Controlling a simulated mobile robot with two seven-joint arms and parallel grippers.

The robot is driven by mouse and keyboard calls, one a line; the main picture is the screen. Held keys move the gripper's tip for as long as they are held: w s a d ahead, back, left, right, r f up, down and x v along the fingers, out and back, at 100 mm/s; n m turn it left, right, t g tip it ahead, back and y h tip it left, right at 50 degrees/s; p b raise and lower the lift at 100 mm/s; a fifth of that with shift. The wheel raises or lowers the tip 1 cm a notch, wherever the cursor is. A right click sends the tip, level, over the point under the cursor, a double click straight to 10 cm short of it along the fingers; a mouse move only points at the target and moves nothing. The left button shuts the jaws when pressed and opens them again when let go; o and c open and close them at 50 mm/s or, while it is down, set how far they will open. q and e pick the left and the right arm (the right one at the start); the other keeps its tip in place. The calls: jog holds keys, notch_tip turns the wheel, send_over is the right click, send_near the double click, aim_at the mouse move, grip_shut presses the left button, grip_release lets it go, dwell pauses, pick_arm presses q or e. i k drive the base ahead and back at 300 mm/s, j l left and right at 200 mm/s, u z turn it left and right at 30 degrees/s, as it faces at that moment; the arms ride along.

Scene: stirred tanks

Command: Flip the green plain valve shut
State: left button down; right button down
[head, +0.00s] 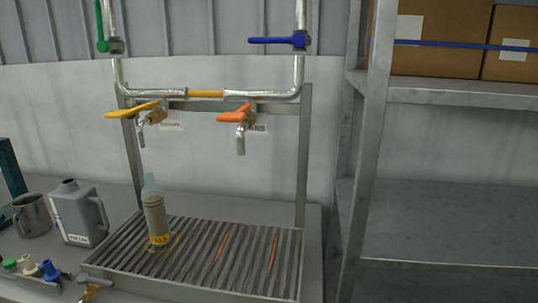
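The green valve (102,32) is on the left vertical pipe at the top left of the head view. Its green handle stands upright, in line with the pipe, and its top is close to the upper edge of the picture. The metal valve body (117,46) is at the handle's lower end. No lettering shows on the handle. Neither of my grippers is in view, and nothing touches the valve.
A blue-handled valve (275,40) sits on the right pipe, handle crosswise. Yellow (134,109) and orange (235,114) taps hang below. A bottle (156,217) stands on the ribbed drip tray (205,283). A jug (78,213) stands left; metal shelving (372,130) stands right.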

aim_at(99, 22)
jog(key=i+j+u, duration=0.15)
jog(key=j+u, duration=0.25)
jog(key=i+j+u, duration=0.2)
jog(key=j+u, duration=0.25)
jog(key=l+z, duration=0.1)
jog(key=z, duration=0.4)
jog(key=j+z, duration=0.2)
jog(key=z, duration=0.15)
jog(key=j+z, duration=0.2)
jog(key=z, duration=0.2)
jog(key=j+z, duration=0.2)
jog(key=z, duration=0.15)
jog(key=k+j+z, duration=0.25)
jog(key=j, duration=0.15)
jog(key=k+j+z, duration=0.1)
jog(key=j+z, duration=0.2)
jog(key=j, duration=0.15)
jog(key=k+j, duration=0.25)
jog(key=j, duration=0.2)
jog(key=k+j+z, duration=0.1)
jog(key=k+j, duration=0.2)
jog(key=j, duration=0.15)
